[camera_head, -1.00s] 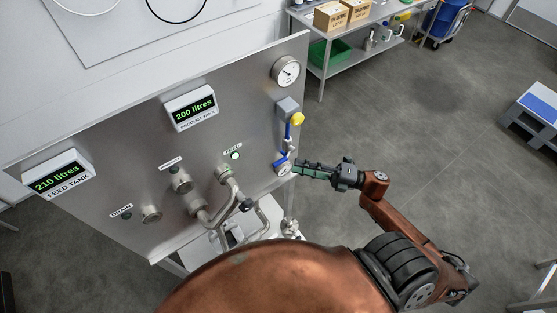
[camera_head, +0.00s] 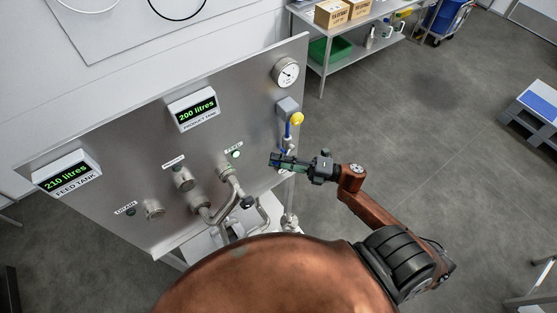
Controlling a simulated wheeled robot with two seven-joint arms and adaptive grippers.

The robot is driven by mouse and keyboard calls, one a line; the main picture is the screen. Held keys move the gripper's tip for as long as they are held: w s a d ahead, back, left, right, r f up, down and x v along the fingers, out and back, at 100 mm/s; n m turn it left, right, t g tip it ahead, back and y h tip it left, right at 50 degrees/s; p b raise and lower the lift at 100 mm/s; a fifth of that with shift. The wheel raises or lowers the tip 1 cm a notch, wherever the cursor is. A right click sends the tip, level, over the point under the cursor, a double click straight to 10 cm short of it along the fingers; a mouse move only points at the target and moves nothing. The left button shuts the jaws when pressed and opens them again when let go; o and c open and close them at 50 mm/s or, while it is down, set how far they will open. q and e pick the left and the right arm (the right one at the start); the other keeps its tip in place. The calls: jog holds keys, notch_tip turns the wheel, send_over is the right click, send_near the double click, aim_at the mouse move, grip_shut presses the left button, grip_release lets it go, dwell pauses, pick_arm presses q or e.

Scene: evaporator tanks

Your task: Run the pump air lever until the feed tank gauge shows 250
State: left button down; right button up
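The feed tank display (camera_head: 66,172) on the left of the steel panel reads 210 litres. My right gripper (camera_head: 272,162) points left in front of the panel's right edge, over these lower fittings. I cannot tell whether it touches the lever or whether its fingers are closed. My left gripper is out of view.
The product tank display (camera_head: 193,109) reads 200 litres. A round dial (camera_head: 285,72) is at the panel's top right.

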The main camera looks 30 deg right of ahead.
grip_shut()
dwell(0.7)
